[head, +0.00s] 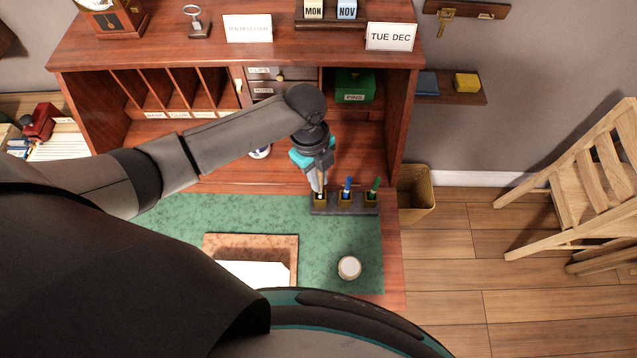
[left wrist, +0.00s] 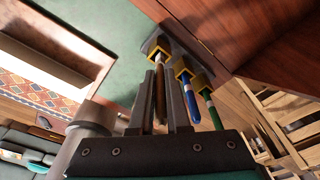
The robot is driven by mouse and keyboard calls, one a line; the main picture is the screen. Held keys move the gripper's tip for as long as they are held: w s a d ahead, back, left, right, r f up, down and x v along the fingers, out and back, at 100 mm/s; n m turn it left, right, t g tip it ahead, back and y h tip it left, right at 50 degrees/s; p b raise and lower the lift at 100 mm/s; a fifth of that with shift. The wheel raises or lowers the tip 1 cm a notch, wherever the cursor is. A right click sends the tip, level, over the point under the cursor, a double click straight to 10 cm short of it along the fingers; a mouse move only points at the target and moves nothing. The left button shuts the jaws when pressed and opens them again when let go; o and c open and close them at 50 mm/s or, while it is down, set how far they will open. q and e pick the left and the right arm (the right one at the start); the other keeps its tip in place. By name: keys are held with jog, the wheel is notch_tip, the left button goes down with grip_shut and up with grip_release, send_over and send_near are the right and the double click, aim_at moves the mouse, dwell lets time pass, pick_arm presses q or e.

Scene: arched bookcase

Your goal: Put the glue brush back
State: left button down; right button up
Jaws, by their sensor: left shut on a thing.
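The glue brush (left wrist: 160,95) has a brown handle and a pale band near its lower end. My left gripper (head: 318,187) is shut on it, with the handle between the two fingers in the left wrist view. The brush points down at the leftmost yellow-rimmed socket of a dark holder (head: 333,210), and its lower end appears at that socket; how deep it sits I cannot tell. A blue-handled tool (head: 347,186) and a green-handled tool (head: 375,186) stand in the other two sockets. My right gripper is not in view.
The holder stands at the right back of the green desk mat (head: 330,235). A round white-topped container (head: 349,267) and a brown-bordered pad (head: 250,245) with paper are nearer. Bookcase compartments rise behind. A waste bin (head: 417,192) stands right of the desk.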

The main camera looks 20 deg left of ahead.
pick_arm(q)
jog(key=shift+f, duration=1.5)
jog(key=shift+f+b, duration=0.15)
jog(key=shift+b, duration=0.2)
jog(key=c, duration=0.9)
grip_release()
jog(key=shift+r, duration=0.4)
notch_tip(320, 180, up, 11)
jog(key=a+p, duration=0.1)
jog(key=p, duration=0.1)
jog(key=shift+w+a+r, duration=0.2)
jog(key=shift+w+a, duration=0.05)
jog(key=shift+w, duration=0.15)
